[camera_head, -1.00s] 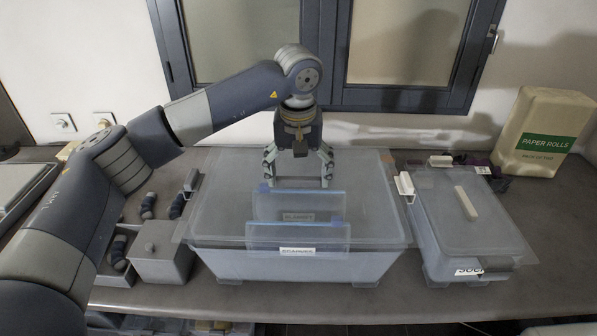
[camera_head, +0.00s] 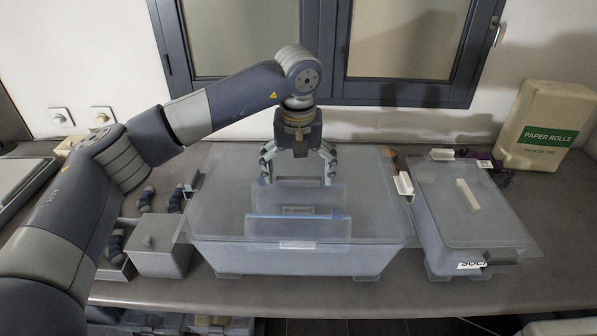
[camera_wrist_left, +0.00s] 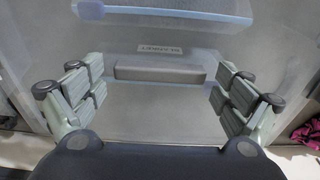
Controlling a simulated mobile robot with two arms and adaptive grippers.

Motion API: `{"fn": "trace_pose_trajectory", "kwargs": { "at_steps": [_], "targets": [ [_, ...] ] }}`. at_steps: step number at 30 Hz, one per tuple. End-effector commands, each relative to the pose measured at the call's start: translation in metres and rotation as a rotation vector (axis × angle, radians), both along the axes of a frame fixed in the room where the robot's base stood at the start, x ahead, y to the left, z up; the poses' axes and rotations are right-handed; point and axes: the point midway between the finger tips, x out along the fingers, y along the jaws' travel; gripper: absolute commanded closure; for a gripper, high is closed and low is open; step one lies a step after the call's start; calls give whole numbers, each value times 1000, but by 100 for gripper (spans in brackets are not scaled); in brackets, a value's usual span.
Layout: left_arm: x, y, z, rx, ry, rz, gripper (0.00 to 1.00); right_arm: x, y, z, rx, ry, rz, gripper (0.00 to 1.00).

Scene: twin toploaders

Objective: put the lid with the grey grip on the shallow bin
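A wide translucent lid (camera_head: 222,185) lies over the wide middle bin (camera_head: 300,262). In the left wrist view a grey bar grip (camera_wrist_left: 160,75) stands on a clear surface between my left fingers. My left gripper (camera_head: 301,182) is open above the middle of this lid. It also shows open in the left wrist view (camera_wrist_left: 160,100), one finger group off each end of the grip, not closed on it. A narrower bin (camera_head: 452,248) at right carries a lid with a cream grip (camera_head: 467,194). My right gripper is not in view.
A grey lidded box (camera_head: 160,247) and dark rolled items stand left of the middle bin. A white handle (camera_head: 403,185) sits between the two bins. A paper rolls pack (camera_head: 546,128) stands at the back right. The window and wall are behind.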

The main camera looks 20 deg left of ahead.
Motion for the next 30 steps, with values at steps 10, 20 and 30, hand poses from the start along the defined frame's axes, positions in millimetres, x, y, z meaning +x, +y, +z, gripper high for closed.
{"fn": "trace_pose_trajectory", "kwargs": {
  "at_steps": [10, 20, 30],
  "targets": [
    [0, 0, -1, 1, 1, 0, 0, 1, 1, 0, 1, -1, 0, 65],
    [-4, -1, 39, 0, -4, 0, 0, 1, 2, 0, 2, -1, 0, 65],
    [-12, -4, 104, 0, -2, 0, 0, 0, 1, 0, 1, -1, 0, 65]
  ]
}}
